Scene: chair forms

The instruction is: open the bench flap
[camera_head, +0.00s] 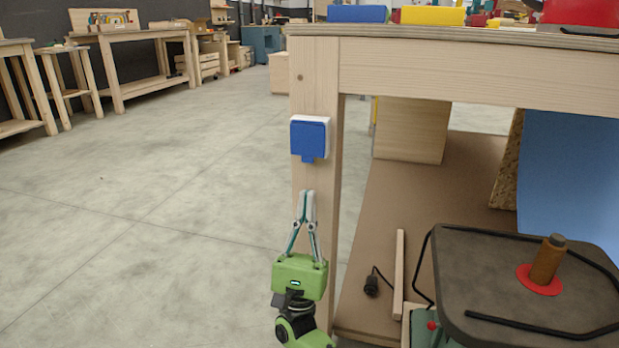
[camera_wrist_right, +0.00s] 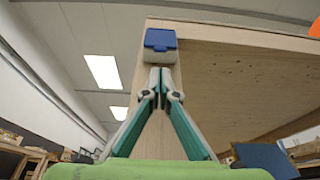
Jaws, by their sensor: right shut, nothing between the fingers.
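The bench flap (camera_head: 309,138) is a blue cover on a white box, fixed to the front of the bench's wooden leg (camera_head: 316,80). It hangs down flat over the box, with a small tab at its lower edge. It also shows in the right wrist view (camera_wrist_right: 160,40), above the fingertips. My right gripper (camera_head: 307,194) is green, points up and is shut and empty. Its fingertips are a little below the flap's tab in the head view, apart from it. In the wrist view the fingertips (camera_wrist_right: 160,72) lie just under the box. My left gripper is not in view.
The bench top (camera_head: 470,44) carries blue, yellow and red things. Under it, a lower shelf (camera_head: 400,200) holds a wooden strip and a black plug. A dark seat-like panel (camera_head: 480,280) stands at lower right. The floor (camera_head: 150,220) to the left is clear.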

